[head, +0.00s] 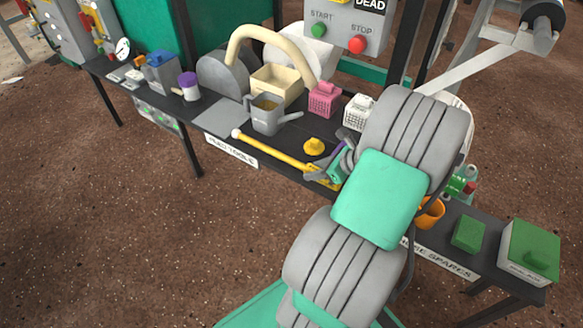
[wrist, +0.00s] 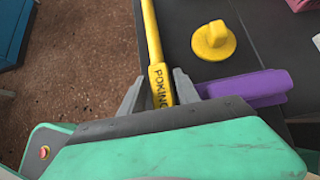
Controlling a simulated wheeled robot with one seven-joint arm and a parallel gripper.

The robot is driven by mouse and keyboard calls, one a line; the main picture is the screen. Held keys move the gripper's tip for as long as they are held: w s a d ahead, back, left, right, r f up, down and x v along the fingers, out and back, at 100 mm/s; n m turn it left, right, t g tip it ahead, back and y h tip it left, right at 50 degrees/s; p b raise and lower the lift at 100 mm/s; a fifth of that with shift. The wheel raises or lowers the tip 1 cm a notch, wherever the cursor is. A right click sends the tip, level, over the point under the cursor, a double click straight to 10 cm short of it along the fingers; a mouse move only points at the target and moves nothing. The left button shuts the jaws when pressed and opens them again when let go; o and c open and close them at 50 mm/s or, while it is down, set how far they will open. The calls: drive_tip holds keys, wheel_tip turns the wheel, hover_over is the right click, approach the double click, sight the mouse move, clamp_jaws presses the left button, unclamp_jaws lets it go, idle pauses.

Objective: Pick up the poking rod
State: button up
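The poking rod (head: 275,152) is a long yellow rod with a pale ball at its far left end. It lies along the front edge of the dark table in the head view. In the wrist view its thicker, lettered handle (wrist: 159,82) runs down between the two grey fingers of my gripper (wrist: 160,80). The fingers stand apart, one on each side, with small gaps to the handle. In the head view my gripper (head: 328,170) is at the rod's right end, partly hidden by my arm. The handle's near end is hidden behind my gripper body.
A purple object (wrist: 250,88) lies just right of my right finger. A yellow knobbed disc (wrist: 214,41) sits beyond it. A grey watering can (head: 268,115), pink basket (head: 325,99) and white basket (head: 358,111) stand farther back. The floor in front is clear.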

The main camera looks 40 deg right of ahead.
drive_tip(key=shift+w+f, duration=0.3)
drive_tip(key=shift+r, duration=0.1)
drive_tip(key=shift+s, duration=0.1)
clamp_jaws()
drive_tip(key=shift+r+p, duration=0.25)
drive_tip(key=shift+p, duration=0.05)
wheel_tip(320, 180, up, 4)
drive_tip(key=p, duration=0.3)
drive_tip(key=s+a+r+p, duration=0.8)
drive_tip(key=a, duration=0.3)
drive_tip(key=shift+s+r, duration=0.3)
drive_tip(key=shift+s, duration=0.1)
